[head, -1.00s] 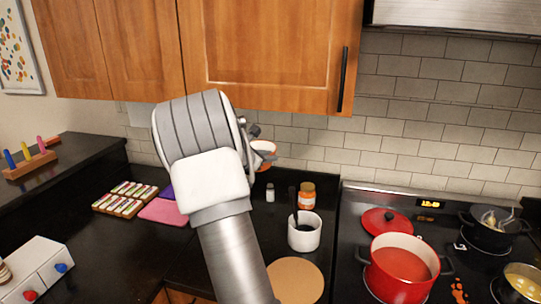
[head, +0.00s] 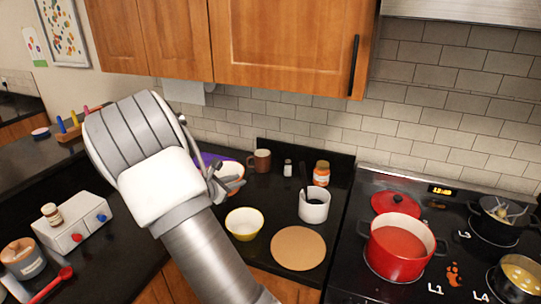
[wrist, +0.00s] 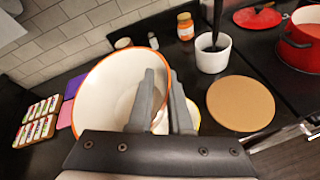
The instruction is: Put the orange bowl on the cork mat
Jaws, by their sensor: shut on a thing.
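The orange bowl (wrist: 108,84), white inside with an orange rim, is held in my gripper (wrist: 160,80). The fingers are shut on its right side in the wrist view, and the bowl is tilted toward the camera. In the head view the bowl (head: 232,172) shows partly behind my gripper (head: 214,184), above the counter. The round tan cork mat (head: 298,248) lies bare on the dark counter, to the right of the bowl. It also shows at the right in the wrist view (wrist: 241,103).
A yellow bowl (head: 245,224) stands just left of the mat. A white pot with a dark utensil (head: 314,208) stands behind it, near an orange jar (head: 321,174), a shaker (head: 288,168) and a brown mug (head: 260,160). The stove with a red pot (head: 398,250) is at right.

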